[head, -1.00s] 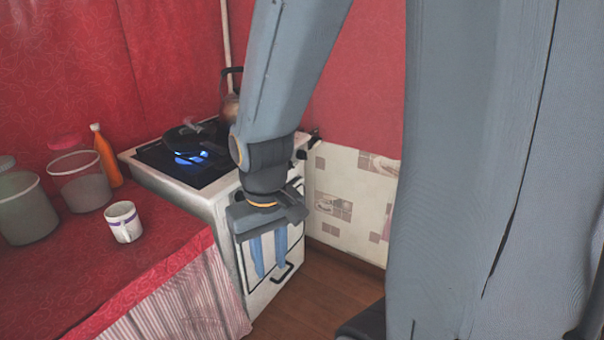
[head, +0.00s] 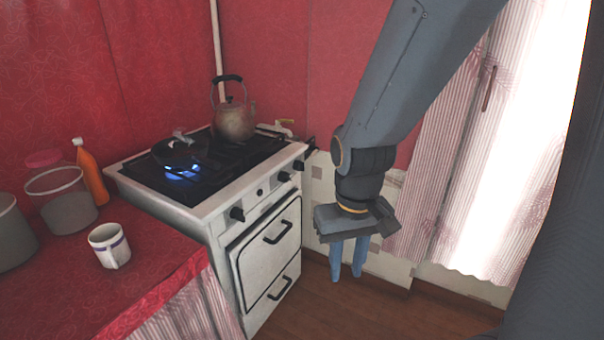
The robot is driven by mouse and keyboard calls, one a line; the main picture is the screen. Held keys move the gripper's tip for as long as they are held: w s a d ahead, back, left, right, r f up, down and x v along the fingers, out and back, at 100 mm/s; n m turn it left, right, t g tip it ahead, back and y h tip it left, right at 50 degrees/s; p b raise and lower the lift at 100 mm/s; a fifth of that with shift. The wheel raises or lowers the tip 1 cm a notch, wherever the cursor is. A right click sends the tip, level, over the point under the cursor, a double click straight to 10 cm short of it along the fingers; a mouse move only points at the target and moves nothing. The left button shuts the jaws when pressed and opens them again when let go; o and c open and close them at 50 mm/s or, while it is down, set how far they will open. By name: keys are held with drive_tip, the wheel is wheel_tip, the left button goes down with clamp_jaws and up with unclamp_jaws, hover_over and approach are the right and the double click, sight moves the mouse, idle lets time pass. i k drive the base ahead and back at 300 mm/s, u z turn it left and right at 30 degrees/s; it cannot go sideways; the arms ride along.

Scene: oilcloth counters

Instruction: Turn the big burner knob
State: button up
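The white stove (head: 262,204) stands left of centre with a row of black knobs along the top of its front. The nearest knob (head: 237,214) is at the left end, a small one (head: 260,192) follows, and two more (head: 284,177) are towards the right end. I cannot tell which one is the big burner knob. A blue flame (head: 182,172) burns under a dark pan (head: 180,152) on the front left burner. My gripper (head: 347,274) hangs to the right of the stove, pointing down, its two blue fingers apart and empty, touching nothing.
A kettle (head: 234,121) stands at the back of the stove. A red counter (head: 150,262) on the left holds a mug (head: 109,246), an orange bottle (head: 92,176) and jars. Wooden floor (head: 320,312) is clear before the stove. A striped curtain (head: 440,200) hangs at right.

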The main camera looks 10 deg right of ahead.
sight(283, 176)
drive_tip(key=i, duration=0.35)
drive_tip(key=z, duration=1.85)
drive_tip(key=i, duration=0.45)
drive_tip(key=u, duration=1.65)
